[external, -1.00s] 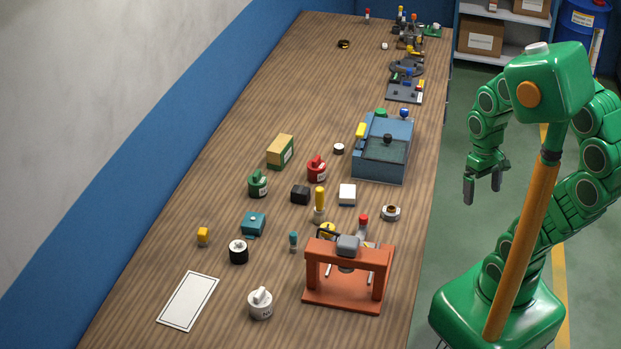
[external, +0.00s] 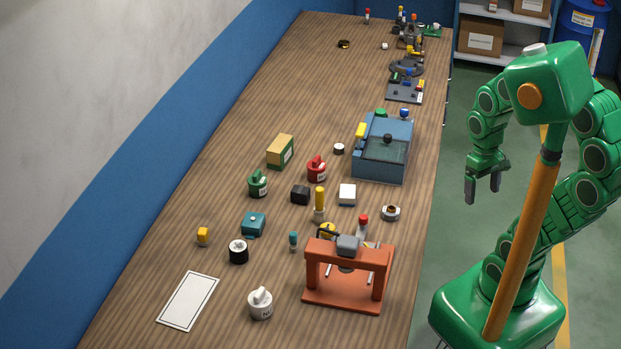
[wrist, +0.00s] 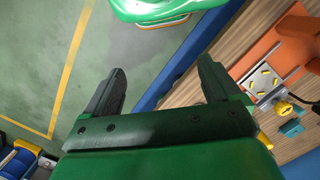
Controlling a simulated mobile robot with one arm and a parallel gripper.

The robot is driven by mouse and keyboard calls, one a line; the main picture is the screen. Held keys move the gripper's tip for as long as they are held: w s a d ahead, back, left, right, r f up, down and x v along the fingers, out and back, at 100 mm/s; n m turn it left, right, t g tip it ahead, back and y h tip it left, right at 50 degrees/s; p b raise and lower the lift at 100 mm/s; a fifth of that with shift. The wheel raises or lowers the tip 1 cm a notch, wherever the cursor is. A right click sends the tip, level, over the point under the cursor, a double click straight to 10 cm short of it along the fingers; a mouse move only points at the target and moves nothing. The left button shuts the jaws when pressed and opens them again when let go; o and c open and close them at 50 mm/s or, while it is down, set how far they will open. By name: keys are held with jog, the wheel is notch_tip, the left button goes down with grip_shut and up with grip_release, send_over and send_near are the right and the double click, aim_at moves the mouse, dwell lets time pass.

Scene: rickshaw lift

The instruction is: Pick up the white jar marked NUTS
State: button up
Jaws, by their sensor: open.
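My gripper (external: 483,196) hangs beyond the table's right edge, above the floor, far to the right of and behind the jar. Its fingers are apart and nothing is between them. In the wrist view my gripper (wrist: 160,88) is also open and empty, with the table edge to its right. I cannot make out the white jar in the wrist view.
The orange frame (external: 346,272) stands between the jar and the table's right edge. A white sheet (external: 189,300) lies left of the jar. A red jar (external: 317,169), a green jar (external: 258,184) and a blue machine (external: 384,150) stand farther back.

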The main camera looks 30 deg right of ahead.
jog(key=w+a+f+m+g+y, duration=0.1)
jog(key=w+a+f+m+y, duration=0.15)
jog(key=w+a, duration=0.75)
jog(key=w+a+f+m+y, duration=0.25)
jog(key=w+a, duration=0.35)
jog(key=a, duration=0.9)
jog(key=w+a+f+m+g+y, duration=0.1)
jog(key=w+a+m+y, duration=0.15)
jog(key=w+a, duration=0.75)
jog(key=m+g+y, duration=0.3)
jog(key=g+y, duration=0.1)
send_near(258, 310)
jog(key=f, duration=0.3)
jog(key=shift+a+h, duration=0.25)
jog(key=shift+m+x, duration=0.25)
jog(key=shift+x, duration=1.05)
jog(key=shift+w+a+f+x, duration=0.1)
jog(key=shift+w+x, duration=0.05)
jog(key=shift+x, duration=0.8)
jog(key=shift+w+a+f+x, duration=0.1)
jog(key=shift+w+x, duration=0.05)
jog(key=shift+x, duration=0.8)
jog(key=shift+w+x, duration=0.15)
jog(key=shift+x, duration=0.75)
jog(key=c, duration=1.4)
jog(key=shift+r, duration=0.1)
